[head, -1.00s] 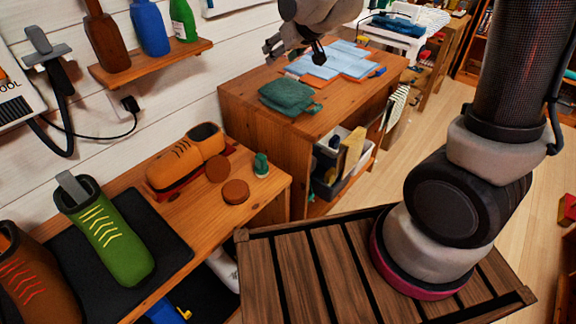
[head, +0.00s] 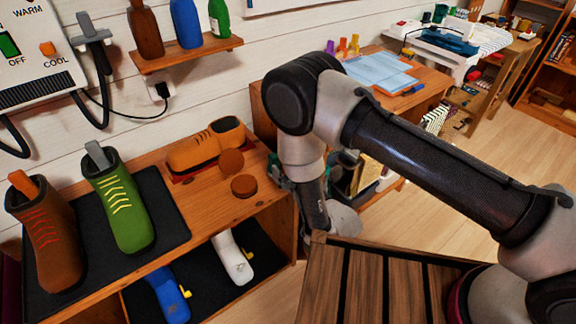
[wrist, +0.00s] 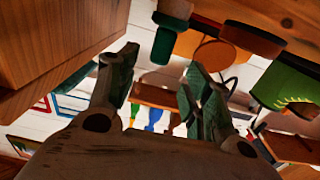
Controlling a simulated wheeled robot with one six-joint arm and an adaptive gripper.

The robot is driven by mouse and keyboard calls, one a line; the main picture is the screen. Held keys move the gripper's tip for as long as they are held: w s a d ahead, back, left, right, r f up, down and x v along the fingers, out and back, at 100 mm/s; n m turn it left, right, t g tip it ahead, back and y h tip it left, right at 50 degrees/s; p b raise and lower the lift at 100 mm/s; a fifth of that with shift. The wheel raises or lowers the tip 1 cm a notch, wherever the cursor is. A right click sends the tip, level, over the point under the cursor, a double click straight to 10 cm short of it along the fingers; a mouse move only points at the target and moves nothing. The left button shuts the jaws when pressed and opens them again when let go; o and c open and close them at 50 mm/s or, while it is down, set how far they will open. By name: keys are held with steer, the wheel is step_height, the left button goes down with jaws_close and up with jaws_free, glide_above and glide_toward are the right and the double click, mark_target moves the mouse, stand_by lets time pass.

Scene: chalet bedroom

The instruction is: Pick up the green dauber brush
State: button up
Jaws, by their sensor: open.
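The green dauber brush (wrist: 164,45) shows in the wrist view as a dark green piece with a paler band, just beyond my fingertips and close to two brown round tins. In the head view it is largely hidden by my gripper at the right end of the wooden bench. My gripper (wrist: 161,64) is open, with its two fingers spread apart and nothing held between them. In the head view my gripper (head: 281,172) is low beside the bench's right end, partly hidden by my arm. I cannot tell whether a finger touches the brush.
The brown tins (head: 244,186) and an orange shoe (head: 205,146) lie left of my gripper. A green boot (head: 120,208) and a brown boot (head: 48,240) stand on a black mat (head: 172,228). A wooden cabinet (head: 262,128) is behind. White and blue shoes sit on the lower shelf.

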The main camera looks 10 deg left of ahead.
mark_target(277, 160)
steer(key=x, duration=0.7)
steer(key=shift+w+a+f, duration=0.15)
steer(key=shift+w, duration=0.1)
jaws_close()
step_height(277, 160, up, 10)
stand_by(0.4)
